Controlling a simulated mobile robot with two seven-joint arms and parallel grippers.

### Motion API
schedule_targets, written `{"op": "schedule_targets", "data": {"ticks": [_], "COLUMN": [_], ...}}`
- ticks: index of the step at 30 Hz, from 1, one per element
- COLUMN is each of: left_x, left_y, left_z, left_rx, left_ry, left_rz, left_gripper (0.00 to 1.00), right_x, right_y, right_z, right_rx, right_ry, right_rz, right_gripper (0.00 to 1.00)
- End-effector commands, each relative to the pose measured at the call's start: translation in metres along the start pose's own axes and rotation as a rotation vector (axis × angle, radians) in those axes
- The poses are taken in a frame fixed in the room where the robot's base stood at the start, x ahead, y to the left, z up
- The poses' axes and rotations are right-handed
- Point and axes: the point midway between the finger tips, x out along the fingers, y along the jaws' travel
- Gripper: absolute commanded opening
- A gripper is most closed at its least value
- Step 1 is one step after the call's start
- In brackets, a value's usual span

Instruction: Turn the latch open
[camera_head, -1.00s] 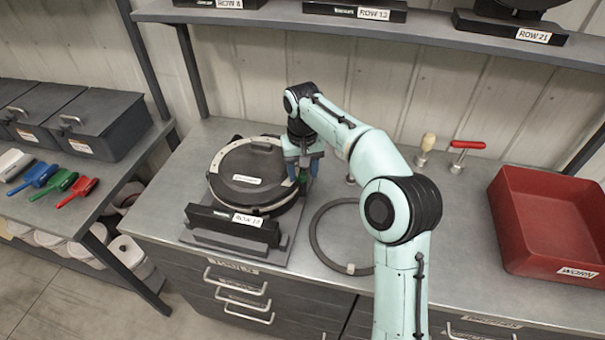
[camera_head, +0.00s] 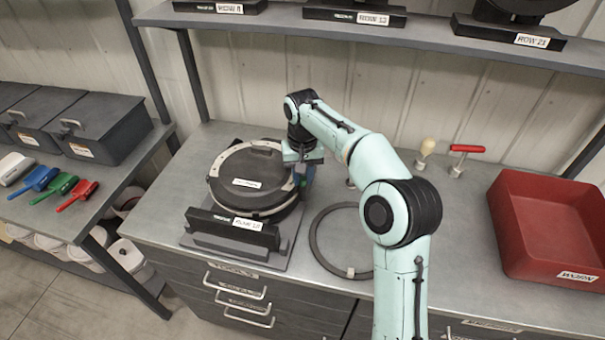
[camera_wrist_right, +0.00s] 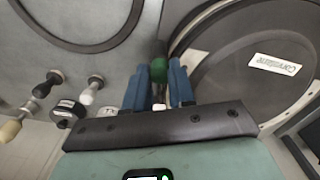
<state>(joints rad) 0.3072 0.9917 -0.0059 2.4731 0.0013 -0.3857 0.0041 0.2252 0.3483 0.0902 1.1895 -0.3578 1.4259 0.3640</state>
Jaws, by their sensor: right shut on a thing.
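The seed meter (camera_head: 246,172) is a round black housing with a pale rim and a labelled lid, standing on a grey base on the bench. Its lid also shows in the right wrist view (camera_wrist_right: 240,85). My right gripper (camera_head: 301,172) is at the meter's right edge. In the right wrist view its blue fingers (camera_wrist_right: 160,82) are shut on a green-tipped latch handle (camera_wrist_right: 159,70) beside the lid. The latch is mostly hidden by my wrist in the head view. My left gripper is not in view.
A dark ring (camera_head: 318,248) lies on the bench right of the meter. A red tray (camera_head: 550,225) stands at the right. A red T-handle (camera_head: 466,149) and a cream knob (camera_head: 427,147) stand behind.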

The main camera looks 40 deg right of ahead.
Motion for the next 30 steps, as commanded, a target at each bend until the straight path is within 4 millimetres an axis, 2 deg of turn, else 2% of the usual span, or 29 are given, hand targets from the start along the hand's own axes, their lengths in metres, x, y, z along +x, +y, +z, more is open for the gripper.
{"op": "schedule_targets", "data": {"ticks": [15, 30], "left_x": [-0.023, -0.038], "left_y": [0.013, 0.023], "left_z": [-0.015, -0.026], "left_rx": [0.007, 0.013], "left_ry": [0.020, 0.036], "left_rz": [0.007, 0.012], "left_gripper": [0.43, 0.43], "right_x": [-0.002, -0.001], "right_y": [-0.001, -0.001], "right_z": [0.000, 0.000], "right_rx": [0.441, 0.915], "right_ry": [-0.002, -0.002], "right_rz": [0.001, 0.002], "right_gripper": [0.00, 0.00]}}
